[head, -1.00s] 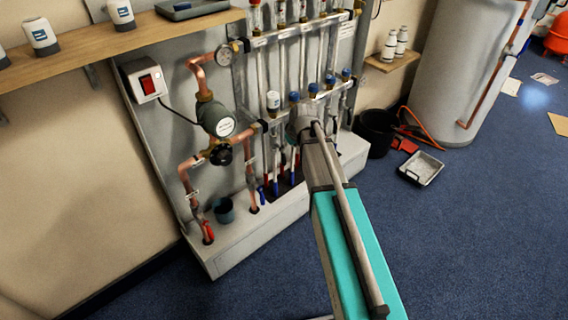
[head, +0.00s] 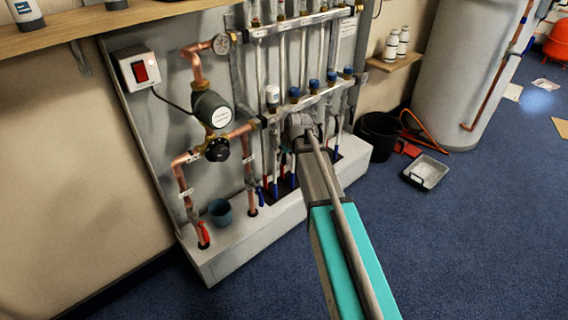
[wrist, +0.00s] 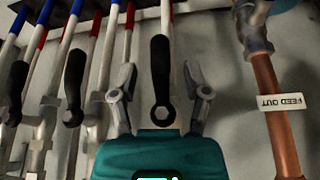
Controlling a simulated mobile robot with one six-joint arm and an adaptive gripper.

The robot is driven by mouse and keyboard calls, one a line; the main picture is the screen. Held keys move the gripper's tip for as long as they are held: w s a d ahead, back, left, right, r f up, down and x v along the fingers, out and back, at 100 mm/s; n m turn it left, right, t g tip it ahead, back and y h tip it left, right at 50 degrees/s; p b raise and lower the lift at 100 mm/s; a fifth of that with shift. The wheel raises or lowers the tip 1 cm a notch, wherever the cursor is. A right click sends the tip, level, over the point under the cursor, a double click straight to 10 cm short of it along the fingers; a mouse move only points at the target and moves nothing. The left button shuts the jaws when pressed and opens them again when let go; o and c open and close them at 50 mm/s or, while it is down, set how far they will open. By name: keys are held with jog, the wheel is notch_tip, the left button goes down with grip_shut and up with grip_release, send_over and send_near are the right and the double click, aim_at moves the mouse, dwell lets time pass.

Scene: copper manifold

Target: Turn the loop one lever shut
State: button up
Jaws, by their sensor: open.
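In the wrist view, a black lever (wrist: 161,82) hangs in line with a pale pipe, with a round eye at its lower end in the picture. My gripper (wrist: 159,68) is open, with one finger on each side of this lever and visible gaps on both sides. It is the lever nearest the copper pipe tagged FEED OUT (wrist: 278,103); no loop number is readable. Two similar black levers (wrist: 74,88) (wrist: 16,92) stand to its left. In the head view, my arm hides the fingers and the levers below the lower manifold bar (head: 318,98).
A pump (head: 211,111) and copper pipework stand left of the arm on the backboard. A grey plinth (head: 240,245) runs below. The blue carpet in front is clear.

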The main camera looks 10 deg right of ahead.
jog(key=shift+b+x, duration=0.95)
jog(key=shift+x, duration=0.4)
jog(key=shift+c, duration=0.2)
grip_shut()
